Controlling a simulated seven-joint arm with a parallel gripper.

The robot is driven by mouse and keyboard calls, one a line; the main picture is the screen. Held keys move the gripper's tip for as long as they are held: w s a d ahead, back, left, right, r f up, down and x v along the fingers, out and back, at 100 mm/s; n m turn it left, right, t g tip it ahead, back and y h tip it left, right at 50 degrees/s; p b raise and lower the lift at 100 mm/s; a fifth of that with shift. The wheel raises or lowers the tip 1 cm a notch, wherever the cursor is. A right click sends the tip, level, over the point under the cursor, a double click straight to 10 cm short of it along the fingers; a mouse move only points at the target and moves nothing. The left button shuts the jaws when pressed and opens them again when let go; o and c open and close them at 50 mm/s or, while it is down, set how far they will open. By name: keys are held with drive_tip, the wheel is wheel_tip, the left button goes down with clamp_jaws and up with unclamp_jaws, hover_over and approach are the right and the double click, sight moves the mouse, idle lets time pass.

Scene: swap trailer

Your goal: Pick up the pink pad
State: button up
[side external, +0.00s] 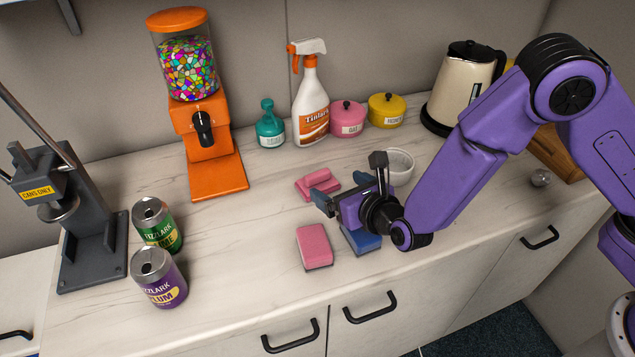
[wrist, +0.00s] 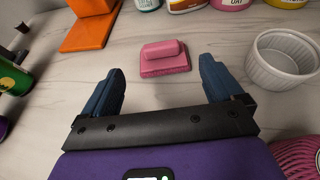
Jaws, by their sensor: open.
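A pink pad (side external: 308,187) with a raised pink grip on top lies flat on the pale marble counter. In the wrist view the pink pad (wrist: 165,66) lies just beyond my fingertips, centred between them. My gripper (side external: 326,191) is open and empty, low over the counter and pointing at the pad. The two blue fingers of my gripper (wrist: 161,68) are spread wider than the pad. A second pink block, like a sponge (side external: 314,247), lies nearer the counter's front. A blue sponge (side external: 362,240) lies beside it, partly hidden by my gripper.
A white ramekin (side external: 399,166) stands right of my gripper. A spray bottle (side external: 310,108), teal bottle (side external: 270,128), pink jar (side external: 348,120) and yellow jar (side external: 387,111) line the back. An orange dispenser (side external: 205,135) and two cans (side external: 158,225) stand left. Counter between cans and pad is clear.

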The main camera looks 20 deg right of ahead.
sight(319, 175)
drive_tip(key=x, duration=1)
drive_tip(key=shift+w, duration=0.1)
drive_tip(key=c, duration=0.7)
